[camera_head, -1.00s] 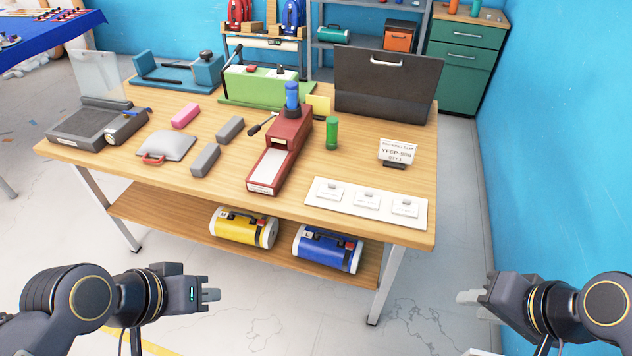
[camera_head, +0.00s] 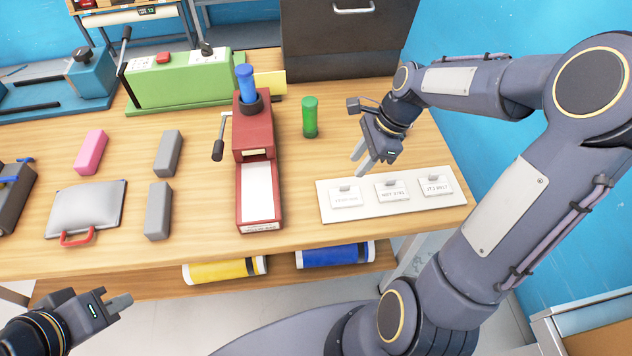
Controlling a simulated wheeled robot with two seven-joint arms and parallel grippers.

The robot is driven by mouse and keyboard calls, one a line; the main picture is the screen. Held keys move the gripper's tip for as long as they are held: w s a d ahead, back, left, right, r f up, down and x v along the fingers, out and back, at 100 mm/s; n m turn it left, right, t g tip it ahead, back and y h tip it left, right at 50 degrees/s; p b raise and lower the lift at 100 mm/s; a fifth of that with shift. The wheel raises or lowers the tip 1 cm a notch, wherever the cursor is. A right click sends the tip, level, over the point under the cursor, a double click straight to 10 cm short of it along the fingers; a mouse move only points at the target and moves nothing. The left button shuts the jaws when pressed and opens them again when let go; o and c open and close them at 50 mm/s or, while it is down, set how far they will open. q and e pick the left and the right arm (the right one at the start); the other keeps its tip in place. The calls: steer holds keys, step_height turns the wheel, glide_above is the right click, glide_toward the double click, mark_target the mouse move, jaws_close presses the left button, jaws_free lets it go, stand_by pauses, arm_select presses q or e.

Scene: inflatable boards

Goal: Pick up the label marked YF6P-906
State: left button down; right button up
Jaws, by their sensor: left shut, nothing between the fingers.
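A white board (camera_head: 395,211) at the table's front right bears three white label cards with grey clips. The left card (camera_head: 346,198) has print too faint to read. The middle card (camera_head: 393,191) and the right card (camera_head: 436,186) carry other small print that I cannot read surely. My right gripper (camera_head: 361,167) is open and empty, pointing down just above and behind the left card. My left gripper (camera_head: 121,303) is shut and empty in front of the table's front left. The small sign stand behind the board is hidden by my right arm.
A red press (camera_head: 256,143) with a blue top and a green cylinder (camera_head: 310,117) stand left of my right gripper. A dark case (camera_head: 345,45) stands behind.

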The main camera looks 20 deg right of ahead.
mark_target(346, 184)
steer(key=x, duration=0.7)
steer(key=shift+s+f, duration=0.15)
steer(key=shift+f, duration=0.25)
steer(key=shift+c, duration=0.3)
jaws_close()
